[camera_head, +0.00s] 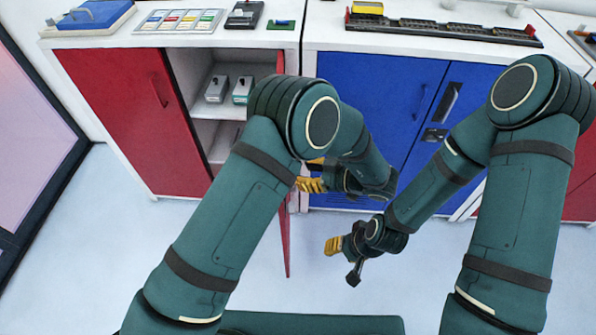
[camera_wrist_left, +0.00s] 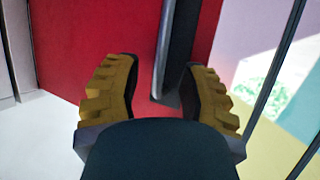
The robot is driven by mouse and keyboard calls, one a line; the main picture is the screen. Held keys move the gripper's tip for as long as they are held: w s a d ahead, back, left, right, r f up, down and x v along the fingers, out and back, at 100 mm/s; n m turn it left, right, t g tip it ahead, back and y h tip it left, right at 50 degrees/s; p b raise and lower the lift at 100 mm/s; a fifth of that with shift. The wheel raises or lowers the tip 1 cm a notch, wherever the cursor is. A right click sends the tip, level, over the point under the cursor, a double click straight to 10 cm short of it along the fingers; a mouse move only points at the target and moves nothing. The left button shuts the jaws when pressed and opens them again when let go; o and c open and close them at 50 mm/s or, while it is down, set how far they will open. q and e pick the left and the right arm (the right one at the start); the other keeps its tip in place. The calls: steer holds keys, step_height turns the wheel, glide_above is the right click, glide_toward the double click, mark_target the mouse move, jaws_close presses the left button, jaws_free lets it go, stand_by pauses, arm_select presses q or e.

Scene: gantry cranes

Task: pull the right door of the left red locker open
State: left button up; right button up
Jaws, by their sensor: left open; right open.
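The left red locker (camera_head: 135,115) stands at the left with its left door shut. Its right door (camera_head: 285,235) stands swung out toward me, seen nearly edge-on, and my left arm hides part of it. My left gripper (camera_head: 308,184) is beside this door on its right side. In the left wrist view its yellow fingers (camera_wrist_left: 160,95) are open, facing a red panel (camera_wrist_left: 95,40). A dark bar (camera_wrist_left: 174,60), which looks like a handle, stands between the fingers, with no finger clearly touching it. My right gripper (camera_head: 335,246) is open and empty, lower and nearer to me.
Two small grey boxes (camera_head: 217,88) stand on a shelf inside the open locker. A blue locker (camera_head: 375,90) with shut doors stands to the right. A blue case (camera_head: 92,14) and a train model (camera_head: 445,30) rest on the tops. The floor (camera_head: 130,235) at left is clear.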

arm_select(q)
steer(key=shift+v, duration=2.1)
